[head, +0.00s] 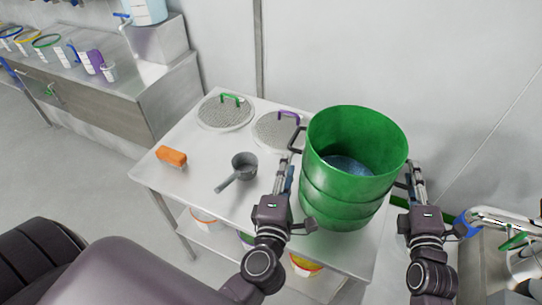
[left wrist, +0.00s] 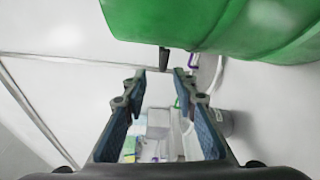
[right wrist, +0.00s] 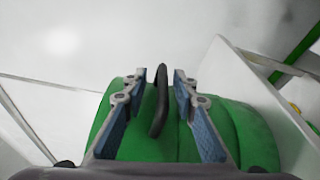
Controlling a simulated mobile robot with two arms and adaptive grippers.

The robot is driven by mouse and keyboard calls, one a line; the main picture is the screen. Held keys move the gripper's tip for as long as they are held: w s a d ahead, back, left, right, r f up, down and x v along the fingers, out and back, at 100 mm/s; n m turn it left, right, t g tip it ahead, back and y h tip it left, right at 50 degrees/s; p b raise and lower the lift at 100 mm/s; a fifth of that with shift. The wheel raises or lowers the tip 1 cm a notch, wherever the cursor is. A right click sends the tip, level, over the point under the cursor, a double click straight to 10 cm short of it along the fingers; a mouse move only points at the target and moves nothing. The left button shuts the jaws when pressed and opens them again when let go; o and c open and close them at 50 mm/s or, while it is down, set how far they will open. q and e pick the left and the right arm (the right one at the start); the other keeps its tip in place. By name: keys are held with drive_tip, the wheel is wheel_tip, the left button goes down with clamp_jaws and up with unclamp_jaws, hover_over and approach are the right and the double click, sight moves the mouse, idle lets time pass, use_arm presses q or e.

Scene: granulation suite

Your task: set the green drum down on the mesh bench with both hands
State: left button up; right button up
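The green drum (head: 340,185) is upright at the right end of the pale bench (head: 200,190), which bears two mesh discs. The drum is open at the top with blue-grey material (head: 347,168) inside. I cannot tell if its base touches the bench. My left gripper (head: 290,170) is at the drum's left side, fingers apart; a dark handle (left wrist: 164,60) shows just beyond its fingertips in the left wrist view. My right gripper (head: 414,172) is at the drum's right side, fingers apart, with a dark handle (right wrist: 160,100) between them and touching neither visibly.
On the bench are a mesh disc with a green handle (head: 225,113), one with a purple handle (head: 272,131), a grey scoop (head: 242,166) and an orange block (head: 171,157). Tubs (head: 304,266) stand on the lower shelf. A steel counter (head: 130,85) is at back left; the wall is close behind.

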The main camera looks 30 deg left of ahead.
drive_tip(key=v, duration=1.2)
drive_tip(key=shift+f, duration=0.15)
